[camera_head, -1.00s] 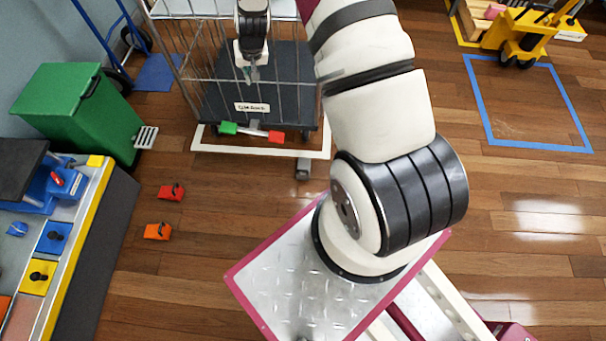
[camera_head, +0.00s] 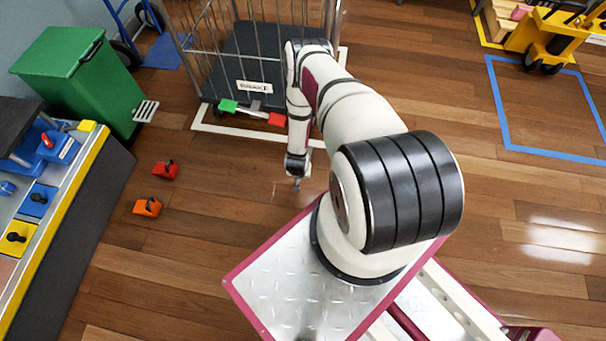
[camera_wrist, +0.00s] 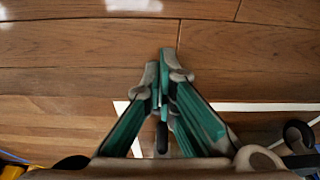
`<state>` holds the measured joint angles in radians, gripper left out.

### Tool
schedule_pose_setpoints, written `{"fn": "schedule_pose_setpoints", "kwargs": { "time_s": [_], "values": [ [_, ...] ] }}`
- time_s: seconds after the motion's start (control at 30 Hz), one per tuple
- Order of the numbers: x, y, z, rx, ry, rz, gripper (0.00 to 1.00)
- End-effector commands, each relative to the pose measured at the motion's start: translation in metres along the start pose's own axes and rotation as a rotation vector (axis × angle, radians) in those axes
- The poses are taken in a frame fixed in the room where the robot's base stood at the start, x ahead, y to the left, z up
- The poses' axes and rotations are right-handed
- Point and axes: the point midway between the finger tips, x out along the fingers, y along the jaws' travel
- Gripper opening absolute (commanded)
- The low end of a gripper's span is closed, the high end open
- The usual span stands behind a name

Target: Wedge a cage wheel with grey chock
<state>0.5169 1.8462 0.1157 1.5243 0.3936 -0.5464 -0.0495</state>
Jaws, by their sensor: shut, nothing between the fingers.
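The wire cage (camera_head: 255,60) stands at the top of the head view, its dark deck above small wheels. My gripper (camera_head: 296,186) is shut and empty, pointing down over the floor in front of the cage's right front corner. In the wrist view its teal fingers (camera_wrist: 164,68) meet at the tips. The grey chock does not show clearly now; my forearm covers the floor by that corner in the head view. A small dark piece (camera_wrist: 162,138) shows between the fingers in the wrist view; I cannot tell what it is. A black wheel (camera_wrist: 299,136) shows at the right there.
A red chock (camera_head: 166,170) and an orange chock (camera_head: 148,207) lie on the floor at the left. A pedal bar with a green end (camera_head: 228,106) and a red end (camera_head: 277,119) crosses the cage's front. A green bin (camera_head: 75,75) and workbench (camera_head: 75,200) stand left.

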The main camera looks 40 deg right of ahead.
Motion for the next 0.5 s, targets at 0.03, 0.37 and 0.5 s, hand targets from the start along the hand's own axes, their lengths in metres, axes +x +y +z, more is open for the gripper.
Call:
{"fn": "schedule_pose_setpoints", "kwargs": {
  "time_s": [0.03,0.37,0.5],
  "values": [
    [0.004,0.001,0.002,0.002,0.001,0.002,0.00],
    [0.053,0.002,0.003,0.003,0.001,0.002,0.00],
    [0.081,0.002,0.003,0.002,0.001,0.002,0.00]
  ]
}}
